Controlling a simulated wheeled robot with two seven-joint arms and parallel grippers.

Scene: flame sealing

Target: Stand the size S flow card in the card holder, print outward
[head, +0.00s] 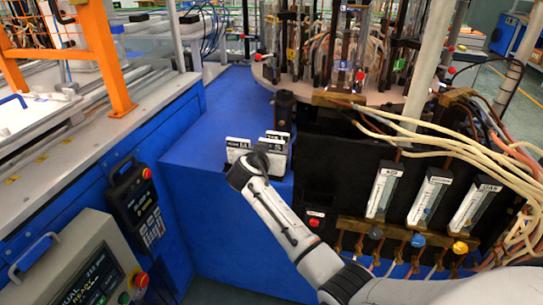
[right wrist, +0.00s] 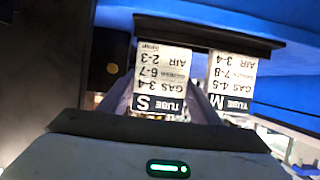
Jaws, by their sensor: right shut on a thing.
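The size S flow card (right wrist: 160,82) is white with a black "TUBE S" band, and its print faces the right wrist camera. It also shows in the head view (head: 277,161), upright with the S visible. My right gripper (right wrist: 165,103) is shut on it near the band end. The dark card holder (right wrist: 205,31) runs along the card's lower edge, at the top of the wrist picture. I cannot tell whether that edge is seated in it. The size M card (right wrist: 232,82) stands beside it and also shows in the head view (head: 238,143). My left gripper is out of view.
The cards are on a blue bench top (head: 215,125). A black panel with flow meters (head: 383,190) and loose hoses is close on the right. A burner carousel (head: 340,82) stands behind. The bench top left of the cards is clear.

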